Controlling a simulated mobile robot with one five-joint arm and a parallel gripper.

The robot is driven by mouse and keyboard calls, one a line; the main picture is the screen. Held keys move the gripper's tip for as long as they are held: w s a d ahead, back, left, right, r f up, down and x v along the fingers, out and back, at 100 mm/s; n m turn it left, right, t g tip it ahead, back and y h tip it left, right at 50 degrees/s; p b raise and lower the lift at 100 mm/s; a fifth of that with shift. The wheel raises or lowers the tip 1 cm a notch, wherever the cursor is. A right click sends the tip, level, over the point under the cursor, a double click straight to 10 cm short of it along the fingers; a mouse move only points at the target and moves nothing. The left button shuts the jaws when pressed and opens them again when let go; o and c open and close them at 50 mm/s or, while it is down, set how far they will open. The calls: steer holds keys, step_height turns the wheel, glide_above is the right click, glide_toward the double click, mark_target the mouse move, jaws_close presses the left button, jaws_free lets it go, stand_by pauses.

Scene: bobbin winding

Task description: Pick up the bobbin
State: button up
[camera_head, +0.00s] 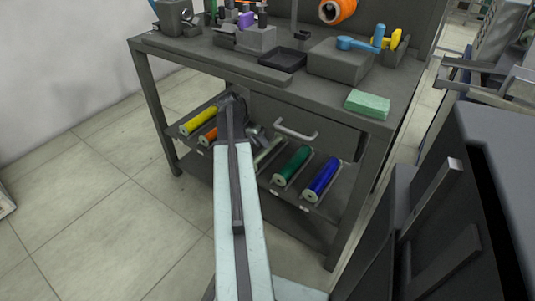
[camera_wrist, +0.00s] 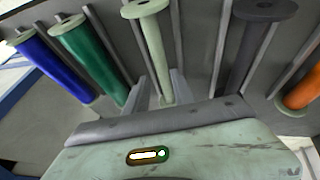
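Several bobbins lie on sloped racks on the workbench's lower shelf. In the wrist view a pale green bobbin (camera_wrist: 150,40) runs down between the two fingers of my gripper (camera_wrist: 158,84). The fingers stand apart, one on each side of its lower end; I cannot tell whether they touch it. In the head view the pale bobbin (camera_head: 268,151) is partly hidden by my arm, and my gripper is mostly hidden. A green bobbin (camera_wrist: 88,58) and a blue bobbin (camera_wrist: 52,68) lie to the left in the wrist view. A dark grey bobbin (camera_wrist: 250,45) and an orange bobbin (camera_wrist: 303,91) lie to the right.
A yellow bobbin (camera_head: 198,121) lies at the shelf's left end in the head view. Thin dividers separate the bobbins. A drawer with a handle (camera_head: 296,131) hangs just above the rack. The benchtop (camera_head: 330,97) holds boxes, a green pad (camera_head: 368,104) and tools. Open floor lies at left.

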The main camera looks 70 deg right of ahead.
mark_target(265, 150)
steer(key=b+x, duration=0.2)
steer(key=x, duration=0.1)
steer(key=b+x, duration=0.1)
steer(key=b, duration=0.1)
steer(key=shift+w+f, duration=0.15)
steer(key=shift+f, duration=0.35)
steer(key=shift+d+f, duration=0.1)
jaws_close()
steer(key=shift+r+p, duration=0.55)
steer(key=shift+r, duration=0.1)
step_height(265, 150, up, 3)
steer(key=p, duration=0.3)
steer(key=shift+r, duration=0.15)
steer(key=w+a, duration=0.4)
steer(key=a, duration=1.3)
steer(key=shift+w+a+f, duration=0.2)
steer(key=shift+a+f, duration=0.05)
steer(key=shift+f, duration=0.1)
